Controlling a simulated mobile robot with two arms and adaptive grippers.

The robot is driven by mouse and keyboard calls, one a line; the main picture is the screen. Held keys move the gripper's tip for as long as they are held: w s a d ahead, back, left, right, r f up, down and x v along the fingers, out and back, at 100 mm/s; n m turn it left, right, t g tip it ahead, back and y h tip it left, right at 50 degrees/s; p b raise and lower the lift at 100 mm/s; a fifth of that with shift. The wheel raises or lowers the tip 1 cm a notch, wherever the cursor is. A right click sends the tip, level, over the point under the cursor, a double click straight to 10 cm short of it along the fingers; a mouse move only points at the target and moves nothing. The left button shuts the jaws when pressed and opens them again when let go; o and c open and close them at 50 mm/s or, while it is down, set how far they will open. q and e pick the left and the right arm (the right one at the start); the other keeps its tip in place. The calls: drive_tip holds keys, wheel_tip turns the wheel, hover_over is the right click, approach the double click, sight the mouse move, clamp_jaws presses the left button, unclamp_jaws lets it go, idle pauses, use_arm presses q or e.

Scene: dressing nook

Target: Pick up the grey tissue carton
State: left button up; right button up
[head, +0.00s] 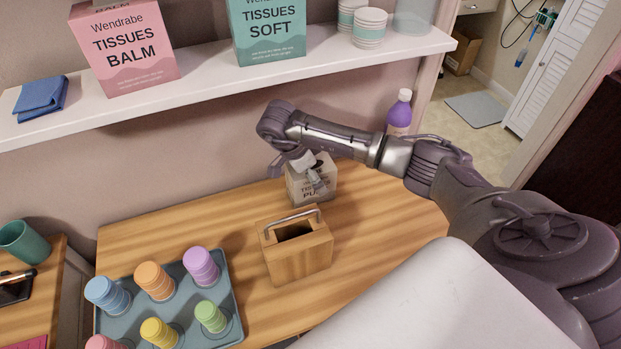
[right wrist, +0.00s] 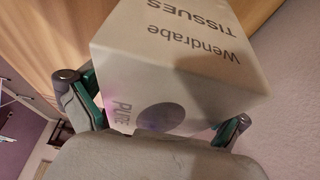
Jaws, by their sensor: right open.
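The grey tissue carton (head: 322,186), labelled "Tissues Pure", stands on the wooden table near the wall, behind the wooden box. My right gripper (head: 308,172) is at the carton and hides part of it. In the right wrist view the carton (right wrist: 180,60) fills the space between the two green-padded fingers of the right gripper (right wrist: 161,110). The fingers are open, one on each side of the carton; whether either pad touches it I cannot tell. My left gripper is not in view.
A wooden box with a metal handle (head: 297,258) stands in front of the carton. A tray (head: 228,287) holds several coloured cups. A purple bottle (head: 399,110) is right of the carton, behind my arm. The shelf (head: 205,75) above bears pink (head: 125,45) and teal (head: 268,30) cartons.

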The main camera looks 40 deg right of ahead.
drive_tip(key=shift+s, duration=0.1)
drive_tip(key=c, duration=0.8)
